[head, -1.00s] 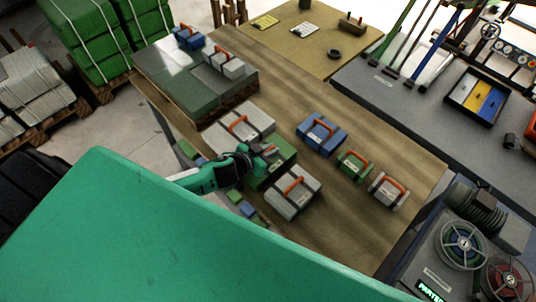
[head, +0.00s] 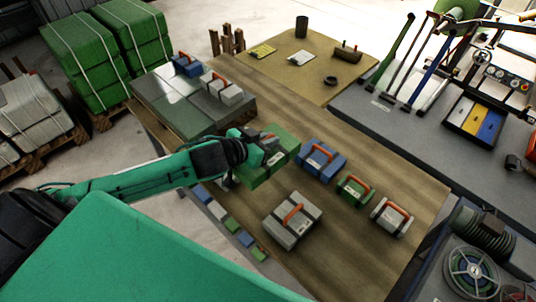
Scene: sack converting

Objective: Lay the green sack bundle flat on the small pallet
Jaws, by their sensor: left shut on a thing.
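My left gripper (head: 268,146) is shut on the green sack bundle (head: 259,176) and holds it, roughly level, above the wooden table. The gripper and wrist cover part of its top. The small pallet (head: 166,108) is at the table's far left end, left of and beyond the held bundle. Flat grey-green stacks cover the pallet. A blue bundle (head: 187,66) and a white bundle (head: 230,94) with orange straps lie on its far side. The near part of the pallet top looks bare. My right gripper is not in view.
On the table (head: 345,245) stand a blue bundle (head: 323,160), a small green bundle (head: 355,189), a small white bundle (head: 392,216) and a larger white bundle (head: 291,221). A grey machine bench (head: 430,130) borders the right. Colored swatches (head: 231,224) line the near edge.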

